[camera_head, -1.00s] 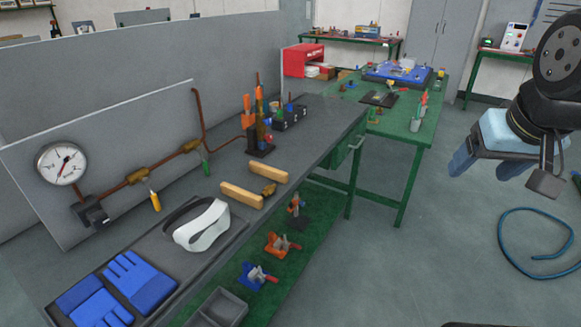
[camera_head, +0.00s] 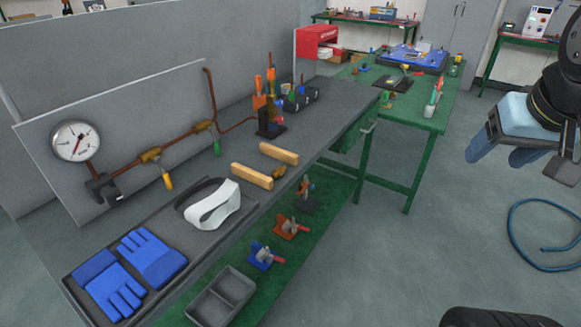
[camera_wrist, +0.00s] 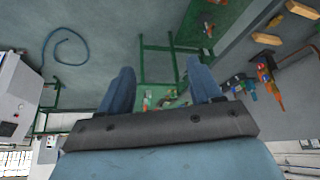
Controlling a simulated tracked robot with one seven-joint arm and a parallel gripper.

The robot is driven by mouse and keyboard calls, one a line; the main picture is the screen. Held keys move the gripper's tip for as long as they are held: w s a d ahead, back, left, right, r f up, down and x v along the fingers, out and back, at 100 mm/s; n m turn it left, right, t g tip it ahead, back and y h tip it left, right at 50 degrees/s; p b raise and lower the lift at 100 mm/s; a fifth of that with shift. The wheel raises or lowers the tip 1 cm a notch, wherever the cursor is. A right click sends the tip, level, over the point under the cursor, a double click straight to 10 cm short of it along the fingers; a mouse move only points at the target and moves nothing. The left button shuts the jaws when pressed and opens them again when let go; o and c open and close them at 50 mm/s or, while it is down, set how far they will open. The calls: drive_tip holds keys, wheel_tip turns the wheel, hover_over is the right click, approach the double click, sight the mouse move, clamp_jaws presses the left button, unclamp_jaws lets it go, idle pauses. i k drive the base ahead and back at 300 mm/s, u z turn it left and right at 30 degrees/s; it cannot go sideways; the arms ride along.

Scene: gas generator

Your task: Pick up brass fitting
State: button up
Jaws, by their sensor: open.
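A small brass fitting (camera_head: 279,173) lies on the grey workbench (camera_head: 330,125) near its front edge, beside the ends of two wooden blocks. In the wrist view a small brass piece (camera_wrist: 276,20) shows beside the blocks at the upper right. My gripper (camera_head: 503,156) hangs in the air over the floor, well to the right of the bench and apart from the fitting. Its two blue fingers (camera_wrist: 161,84) are spread with nothing between them. Other brass joints (camera_head: 150,155) sit on the copper pipe at the panel.
Wooden blocks (camera_head: 252,175) flank the fitting. A white headband-like item (camera_head: 213,205) and blue gloves (camera_head: 152,258) lie nearer. A tool stand (camera_head: 270,125) is behind. A green shelf (camera_head: 330,190) with clamps runs below. A blue hose (camera_head: 540,235) lies on open floor.

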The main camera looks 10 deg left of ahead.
sight(278, 172)
drive_tip(key=z, duration=1.3)
drive_tip(key=k, duration=1.6)
drive_tip(key=u, duration=0.8)
drive_tip(key=i, duration=1)
drive_tip(key=z, duration=0.1)
